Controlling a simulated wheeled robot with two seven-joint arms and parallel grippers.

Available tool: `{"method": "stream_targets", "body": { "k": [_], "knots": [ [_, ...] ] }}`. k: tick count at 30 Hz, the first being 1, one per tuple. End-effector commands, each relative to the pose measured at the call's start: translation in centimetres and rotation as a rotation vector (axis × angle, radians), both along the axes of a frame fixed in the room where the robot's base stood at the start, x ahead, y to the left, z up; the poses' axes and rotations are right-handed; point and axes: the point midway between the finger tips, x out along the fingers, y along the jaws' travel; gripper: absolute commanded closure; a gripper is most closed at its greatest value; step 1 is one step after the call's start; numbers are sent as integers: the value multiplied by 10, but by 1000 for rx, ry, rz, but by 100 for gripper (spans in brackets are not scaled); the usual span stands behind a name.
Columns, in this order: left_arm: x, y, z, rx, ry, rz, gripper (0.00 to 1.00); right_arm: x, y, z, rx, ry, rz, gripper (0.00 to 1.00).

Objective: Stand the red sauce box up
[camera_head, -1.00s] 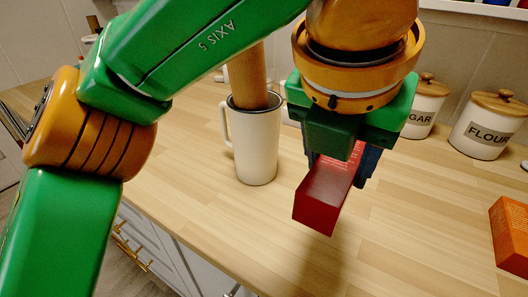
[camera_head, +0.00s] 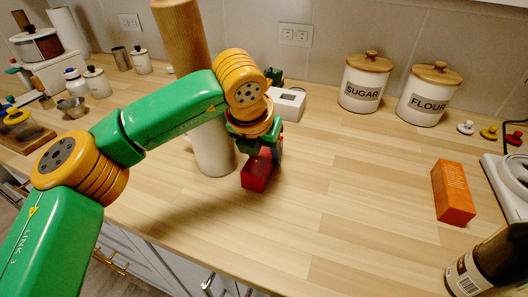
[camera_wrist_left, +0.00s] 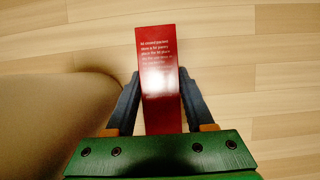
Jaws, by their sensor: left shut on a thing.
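The red sauce box (camera_head: 258,172) is in my left gripper (camera_head: 264,150), low over the wooden counter in the head view. I cannot tell whether its lower end touches the counter. In the left wrist view the red box (camera_wrist_left: 161,70) shows a face with white print. The left gripper (camera_wrist_left: 159,76) has one finger on each side of it, and the box reaches out past the fingertips. My right gripper is not in view.
SUGAR (camera_head: 364,82) and FLOUR (camera_head: 428,95) canisters stand behind. An orange box (camera_head: 452,192) and dark bottle (camera_head: 500,258) are at right. The middle counter is clear.

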Motion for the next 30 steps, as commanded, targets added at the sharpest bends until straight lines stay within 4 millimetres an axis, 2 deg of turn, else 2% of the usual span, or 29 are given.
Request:
{"method": "stream_targets", "body": {
  "k": [3, 4, 6, 7, 14, 18, 20, 27, 30],
  "knots": [
    [0, 0, -3, 0, -1, 0, 100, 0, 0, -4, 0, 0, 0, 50],
    [0, 0, -3, 0, 0, 0, 41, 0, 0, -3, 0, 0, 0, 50],
    [0, 0, -2, 0, 0, 0, 22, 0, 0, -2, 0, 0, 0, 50],
    [0, 0, -2, 0, 0, 0, 17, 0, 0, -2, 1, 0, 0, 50],
    [0, 0, -1, -1, 0, 0, 17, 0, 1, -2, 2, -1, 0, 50],
    [-3, 1, 9, -2, -2, 1, 17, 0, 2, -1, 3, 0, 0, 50],
    [-7, 2, 21, -3, -5, 1, 17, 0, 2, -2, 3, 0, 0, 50],
    [-33, 10, 84, -2, -5, 1, 17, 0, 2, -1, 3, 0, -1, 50],
    [-40, 13, 101, -1, -3, 1, 17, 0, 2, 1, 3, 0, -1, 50]
  ]
}}
